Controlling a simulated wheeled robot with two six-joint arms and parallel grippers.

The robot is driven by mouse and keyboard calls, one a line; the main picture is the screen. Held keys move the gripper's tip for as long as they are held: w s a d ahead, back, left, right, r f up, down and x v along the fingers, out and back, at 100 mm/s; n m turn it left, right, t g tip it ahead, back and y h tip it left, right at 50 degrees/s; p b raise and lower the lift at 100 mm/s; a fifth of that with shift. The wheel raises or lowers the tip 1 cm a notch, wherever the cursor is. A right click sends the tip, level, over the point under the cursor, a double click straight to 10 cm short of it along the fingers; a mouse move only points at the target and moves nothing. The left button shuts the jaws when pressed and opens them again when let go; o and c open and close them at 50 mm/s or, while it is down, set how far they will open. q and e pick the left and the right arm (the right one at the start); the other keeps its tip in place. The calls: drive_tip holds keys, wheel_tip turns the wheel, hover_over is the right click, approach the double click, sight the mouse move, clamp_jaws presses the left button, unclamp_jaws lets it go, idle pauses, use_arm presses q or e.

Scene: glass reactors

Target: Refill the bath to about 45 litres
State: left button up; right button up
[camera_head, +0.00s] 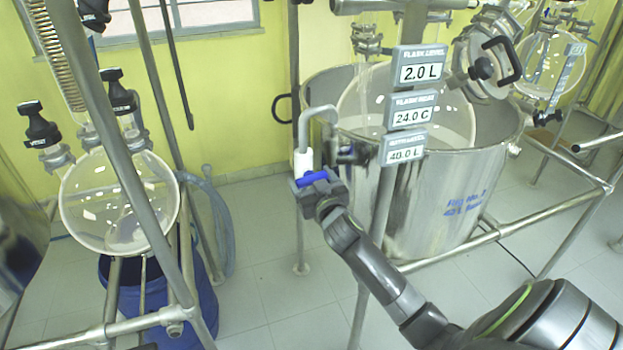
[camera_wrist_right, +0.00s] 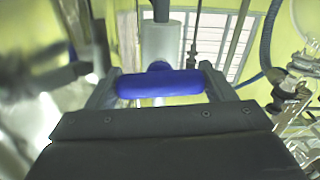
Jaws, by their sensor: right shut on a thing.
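The steel bath (camera_head: 440,185) stands at the centre right with a glass flask (camera_head: 365,112) inside it. The bath level sign (camera_head: 404,152) reads 40.0 L. A bent grey spout (camera_head: 318,112) reaches over the bath's left rim, above a white valve body (camera_head: 303,162). My right gripper (camera_head: 318,182) is shut on the blue valve handle (camera_head: 310,178). In the right wrist view the blue handle (camera_wrist_right: 160,84) lies crosswise between the two fingers. Whether water is flowing is not visible. My left gripper is not in view.
Signs above read flask level 2.0 L (camera_head: 420,72) and 24.0 C (camera_head: 411,117). Steel frame poles (camera_head: 380,220) stand in front of the bath. At left are a round glass vessel (camera_head: 118,205) and a blue drum (camera_head: 200,305). Tiled floor (camera_head: 265,285) is clear between.

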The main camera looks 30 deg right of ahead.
drive_tip(key=n+p, duration=0.2)
drive_tip(key=n, duration=0.4)
drive_tip(key=n+p, duration=0.1)
drive_tip(key=n, duration=0.3)
drive_tip(key=shift+n+p, duration=0.3)
idle(0.4)
drive_tip(key=o, duration=1)
drive_tip(key=b+v, duration=0.3)
drive_tip(key=v, duration=1.4)
drive_tip(key=shift+s+a, duration=0.15)
